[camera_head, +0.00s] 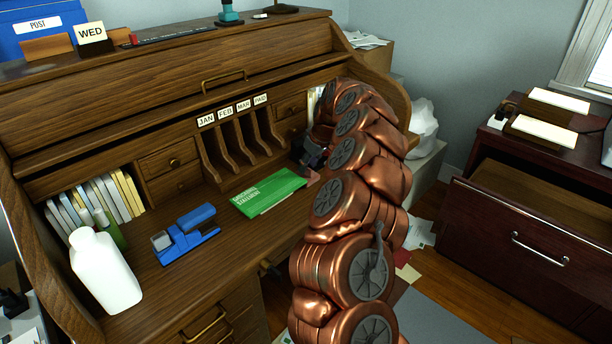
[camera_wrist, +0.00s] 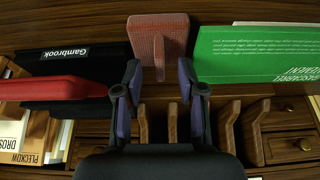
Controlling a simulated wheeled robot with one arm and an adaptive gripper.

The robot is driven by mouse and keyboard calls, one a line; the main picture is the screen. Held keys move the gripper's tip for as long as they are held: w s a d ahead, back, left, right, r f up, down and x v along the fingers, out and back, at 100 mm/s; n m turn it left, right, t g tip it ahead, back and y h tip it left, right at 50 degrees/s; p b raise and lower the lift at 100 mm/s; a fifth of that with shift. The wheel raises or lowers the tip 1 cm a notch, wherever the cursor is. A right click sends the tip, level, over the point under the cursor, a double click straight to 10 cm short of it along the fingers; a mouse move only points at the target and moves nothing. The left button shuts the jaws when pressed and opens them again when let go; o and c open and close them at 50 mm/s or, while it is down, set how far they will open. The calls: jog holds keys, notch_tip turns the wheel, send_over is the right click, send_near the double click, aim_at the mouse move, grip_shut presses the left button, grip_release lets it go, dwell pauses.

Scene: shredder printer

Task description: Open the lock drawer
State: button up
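The wooden roll-top desk has small knobbed drawers inside, at left (camera_head: 174,161) and right (camera_head: 290,106). Handled drawers (camera_head: 205,325) sit below its top at the left. I cannot tell which one is the lock drawer. My gripper (camera_head: 314,155) is over the right part of the desktop, mostly hidden by my arm in the head view. In the wrist view my gripper (camera_wrist: 160,88) is open and empty, pointing towards a pinkish-red block-like object (camera_wrist: 157,38). The wrist view also shows pigeonhole dividers (camera_wrist: 230,120) and a small knobbed drawer (camera_wrist: 290,143).
A black Gambrook item (camera_wrist: 75,65) and red object (camera_wrist: 45,89) lie near my gripper. A dark red cabinet drawer (camera_head: 530,250) stands open at right.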

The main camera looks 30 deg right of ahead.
jog(key=shift+x, duration=0.8)
jog(key=shift+c, duration=0.4)
grip_shut()
